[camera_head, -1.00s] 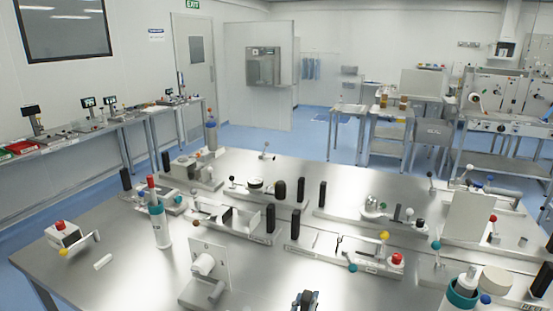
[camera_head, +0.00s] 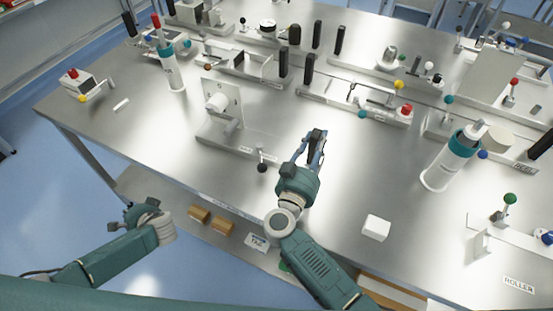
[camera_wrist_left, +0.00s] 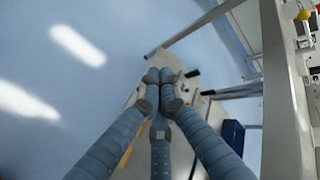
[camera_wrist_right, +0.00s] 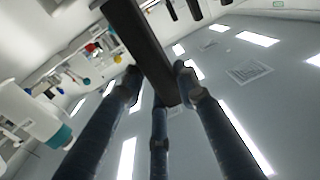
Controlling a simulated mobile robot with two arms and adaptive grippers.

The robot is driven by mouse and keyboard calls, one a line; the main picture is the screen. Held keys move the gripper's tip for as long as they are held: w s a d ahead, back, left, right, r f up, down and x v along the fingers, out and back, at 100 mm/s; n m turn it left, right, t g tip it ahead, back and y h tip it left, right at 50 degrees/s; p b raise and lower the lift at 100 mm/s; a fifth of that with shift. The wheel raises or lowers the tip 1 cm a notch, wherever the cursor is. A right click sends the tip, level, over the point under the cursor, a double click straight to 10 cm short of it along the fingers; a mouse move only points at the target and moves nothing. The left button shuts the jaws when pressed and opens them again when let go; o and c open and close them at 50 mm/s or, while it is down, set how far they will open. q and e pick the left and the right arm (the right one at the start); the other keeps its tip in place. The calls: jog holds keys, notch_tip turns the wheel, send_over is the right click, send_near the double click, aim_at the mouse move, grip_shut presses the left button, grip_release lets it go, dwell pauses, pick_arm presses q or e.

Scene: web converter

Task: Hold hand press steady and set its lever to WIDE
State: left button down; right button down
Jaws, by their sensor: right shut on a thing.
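The device that appears to be the hand press stands near the table's front edge in the head view, with a white upright plate (camera_head: 222,103) and a flat base strip (camera_head: 240,148). A small lever with a black ball (camera_head: 262,168) sits at its front, the ball toward the edge. No WIDE marking is readable. My right gripper (camera_head: 314,146) is shut on a black upright handle at the base's right end; the handle also shows as a dark bar in the right wrist view (camera_wrist_right: 140,45). My left gripper (camera_head: 138,214) hangs off the table's front, empty, its fingertips together in the left wrist view (camera_wrist_left: 158,76).
A white block (camera_head: 376,228) lies right of my right arm. A white cylinder with a teal band (camera_head: 440,170) stands farther right. Other fixtures with black handles and coloured knobs line the back. Small brown boxes (camera_head: 209,220) sit below the table edge.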

pick_arm(q)
jog(key=shift+t, duration=0.9)
jog(key=w+r, duration=1.6)
jog(key=shift+a+r, duration=0.15)
jog(key=w+d+r+h, duration=0.2)
jog(key=w+d+r, duration=0.5)
jog(key=d+r, duration=0.15)
jog(key=w+d+r+h, duration=0.2)
jog(key=w+d+r, duration=0.45)
jog(key=r, duration=0.35)
jog(key=d+r+m+h, duration=0.2)
jog(key=d+r, duration=0.2)
jog(key=d, duration=1)
jog(key=s+d+r+m+g+h, duration=0.15)
jog(key=s+d, duration=0.25)
jog(key=d, duration=0.4)
jog(key=s+d+r+m+g+h, duration=0.1)
jog(key=s+d+r+m, duration=0.15)
jog(key=d, duration=0.55)
jog(key=s+d+f+m+g, duration=0.1)
jog(key=s+d+f+g, duration=0.1)
jog(key=s+f, duration=0.3)
jog(key=s+d+f+m+g+y, duration=0.1)
jog(key=s+f, duration=0.4)
jog(key=f, duration=0.6)
jog(key=shift+s+d+m+g, duration=0.4)
jog(key=shift+d+m+g, duration=0.2)
jog(key=shift+d+g, duration=0.4)
